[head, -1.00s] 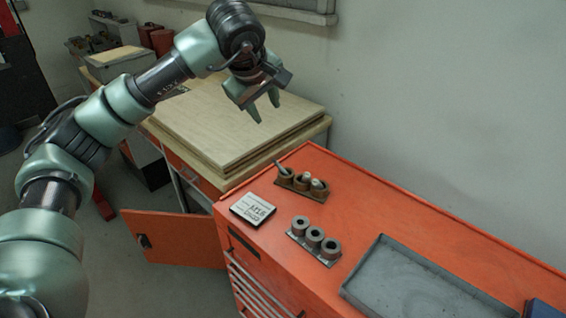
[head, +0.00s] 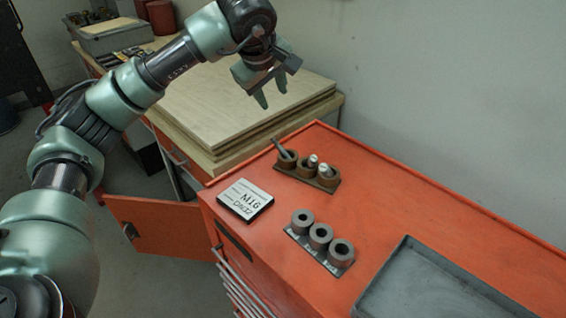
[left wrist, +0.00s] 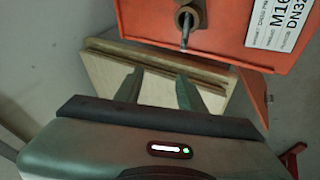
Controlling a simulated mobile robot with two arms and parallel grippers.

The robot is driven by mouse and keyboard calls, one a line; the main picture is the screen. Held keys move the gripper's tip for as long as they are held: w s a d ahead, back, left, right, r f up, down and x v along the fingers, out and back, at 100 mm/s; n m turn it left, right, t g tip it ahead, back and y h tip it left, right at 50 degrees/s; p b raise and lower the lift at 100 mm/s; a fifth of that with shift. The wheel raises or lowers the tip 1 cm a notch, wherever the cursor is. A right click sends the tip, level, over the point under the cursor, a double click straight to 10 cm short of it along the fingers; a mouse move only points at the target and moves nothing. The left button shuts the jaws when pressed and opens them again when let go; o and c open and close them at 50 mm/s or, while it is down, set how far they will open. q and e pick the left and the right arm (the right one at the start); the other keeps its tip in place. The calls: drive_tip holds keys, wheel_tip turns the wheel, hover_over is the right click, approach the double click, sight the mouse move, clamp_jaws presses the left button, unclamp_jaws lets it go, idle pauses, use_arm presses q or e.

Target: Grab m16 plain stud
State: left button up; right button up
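A brown holder (head: 328,186) with three round cups stands on the orange cabinet top. A thin grey stud (head: 281,148) leans out of its left cup. Light-topped studs (head: 312,161) (head: 324,169) stand in the other two cups. I cannot tell from the frames which one is the M16 plain stud. In the left wrist view one cup with a stud (left wrist: 185,38) shows at the top. My left gripper (head: 273,98) is open and empty, above and to the left of the holder, over the wooden boards. Its fingers also show apart in the left wrist view (left wrist: 160,80). My right gripper is out of view.
A white card reading M16 and DN32 (head: 245,199) lies near the orange cabinet's (head: 385,205) edge. A holder with three grey rings (head: 320,237) stands in front. A grey tray (head: 430,290) lies at right. Stacked boards (head: 235,110) lie behind; the wall is beyond.

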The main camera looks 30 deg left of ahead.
use_arm(q)
drive_tip(key=b, duration=0.9)
approach(277, 144)
drive_tip(key=x, duration=0.3)
drive_tip(key=shift+w+a+f, duration=0.2)
drive_tip(key=shift+w+f, duration=0.2)
drive_tip(key=shift+f, duration=0.2)
drive_tip(key=p+x, duration=0.1)
drive_tip(key=x, duration=0.5)
drive_tip(key=shift+w+f, duration=0.15)
drive_tip(key=shift+f, duration=0.05)
clamp_jaws()
